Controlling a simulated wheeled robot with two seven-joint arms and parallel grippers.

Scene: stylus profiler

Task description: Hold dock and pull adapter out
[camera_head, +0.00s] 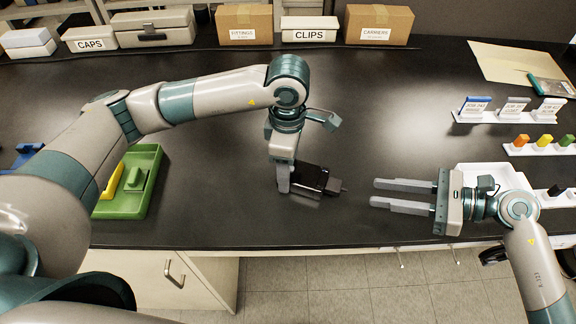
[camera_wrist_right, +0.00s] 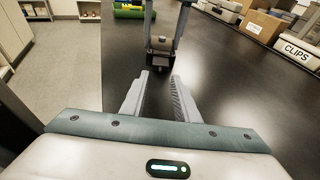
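The black dock (camera_head: 313,180) lies on the dark bench in front of my left gripper; it also shows in the right wrist view (camera_wrist_right: 161,45). The small dark adapter (camera_head: 335,186) sticks out of the dock's right end, facing my right gripper. My left gripper (camera_head: 284,186) points down at the dock, with its fingers on either side of it, seemingly closed on it; its far finger is mostly hidden in the head view. My right gripper (camera_head: 373,193) is open and empty, lying level to the right of the adapter, its fingertips a short gap away.
A green tray (camera_head: 152,198) with a yellow piece stands at the left. Labelled boxes (camera_head: 244,22) line the back. Small racks (camera_head: 510,116) and a white tray (camera_head: 492,172) are at the right. The bench around the dock is clear; its front edge is near.

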